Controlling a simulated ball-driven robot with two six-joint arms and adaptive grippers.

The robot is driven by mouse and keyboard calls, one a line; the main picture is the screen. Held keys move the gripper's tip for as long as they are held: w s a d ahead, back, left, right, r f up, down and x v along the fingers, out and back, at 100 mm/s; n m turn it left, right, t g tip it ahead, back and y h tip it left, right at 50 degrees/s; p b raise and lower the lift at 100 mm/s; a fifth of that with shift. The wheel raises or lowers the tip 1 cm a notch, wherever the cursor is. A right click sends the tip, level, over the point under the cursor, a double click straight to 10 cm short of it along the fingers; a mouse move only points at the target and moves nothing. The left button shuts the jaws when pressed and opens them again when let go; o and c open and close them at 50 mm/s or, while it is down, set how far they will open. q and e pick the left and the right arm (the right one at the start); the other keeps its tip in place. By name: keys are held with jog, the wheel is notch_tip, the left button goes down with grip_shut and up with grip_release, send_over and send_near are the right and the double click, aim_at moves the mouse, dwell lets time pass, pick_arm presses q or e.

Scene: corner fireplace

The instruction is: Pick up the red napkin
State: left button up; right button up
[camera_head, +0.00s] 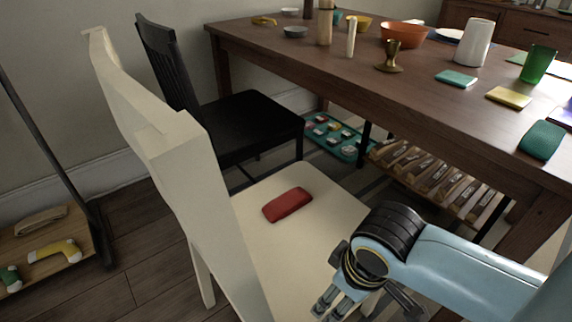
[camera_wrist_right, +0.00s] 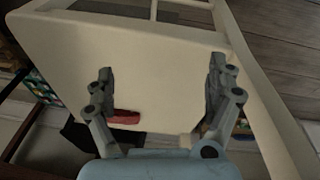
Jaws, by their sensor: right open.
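The red napkin (camera_head: 287,205) is a folded, rounded pad lying flat on the cream chair seat (camera_head: 320,240) in the head view. In the right wrist view the red napkin (camera_wrist_right: 126,117) shows near the left finger, partly hidden by it. My right gripper (camera_head: 333,308) is over the front part of the seat, nearer to me than the napkin and apart from it. In the right wrist view my right gripper (camera_wrist_right: 162,78) is open, its fingers wide apart with bare seat between them. My left gripper is in neither view.
The cream chair's tall back (camera_head: 150,130) stands left of the napkin. The dark table (camera_head: 440,110) stands at the right, holding bowls, cups and folded cloths. A black chair (camera_head: 245,120) is behind. A wooden rack (camera_head: 425,180) and a teal tray (camera_head: 318,150) are below the table.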

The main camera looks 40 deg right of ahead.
notch_tip(320, 180, up, 2)
jog(key=b, duration=0.2)
jog(key=m+g+b, duration=0.2)
jog(key=m+b, duration=0.1)
jog(key=m, duration=1.7)
send_near(277, 205)
jog(key=shift+s+d+f+y, duration=0.15)
jog(key=shift+s+d+y, duration=0.3)
jog(key=shift+d, duration=0.2)
pick_arm(q)
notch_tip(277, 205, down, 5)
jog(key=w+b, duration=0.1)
jog(key=b, duration=0.1)
pick_arm(e)
notch_tip(277, 205, down, 4)
jog(key=shift+f, duration=0.25)
jog(key=shift+w+f, duration=0.1)
jog(key=shift+f, duration=0.15)
jog(key=f+b, duration=0.2)
jog(key=f, duration=0.1)
jog(key=f+b, duration=0.1)
jog(key=shift+w+a+f, duration=0.2)
jog(key=shift+w+f, duration=0.1)
jog(key=shift+f, duration=0.1)
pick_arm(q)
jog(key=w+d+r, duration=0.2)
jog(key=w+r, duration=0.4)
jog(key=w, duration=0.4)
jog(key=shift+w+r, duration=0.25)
